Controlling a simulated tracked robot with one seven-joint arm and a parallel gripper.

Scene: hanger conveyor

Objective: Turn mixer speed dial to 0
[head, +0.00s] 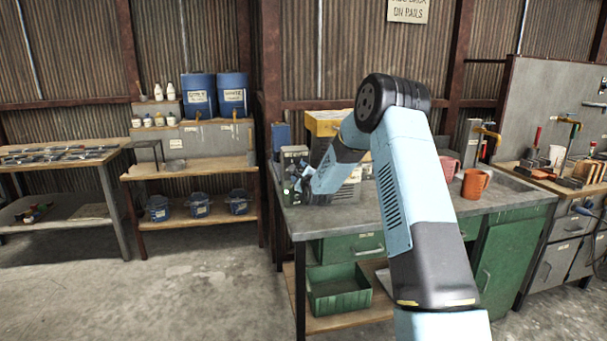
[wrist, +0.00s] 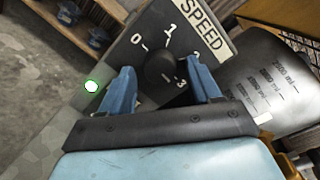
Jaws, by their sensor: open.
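The mixer speed dial (wrist: 161,66) is a dark round knob on a dark panel marked SPEED, with numbers 0, 1, 2 and 3 around it in the wrist view. A pale line near the knob's lower right edge lies beside the 3. My gripper (wrist: 160,84) is open, with one blue finger on each side of the knob. I cannot tell whether the fingers touch it. In the head view the mixer control box (head: 293,160) stands at the left end of the grey bench, and my gripper (head: 300,184) is at its front, partly hiding it.
A lit green button (wrist: 91,86) is left of the dial.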

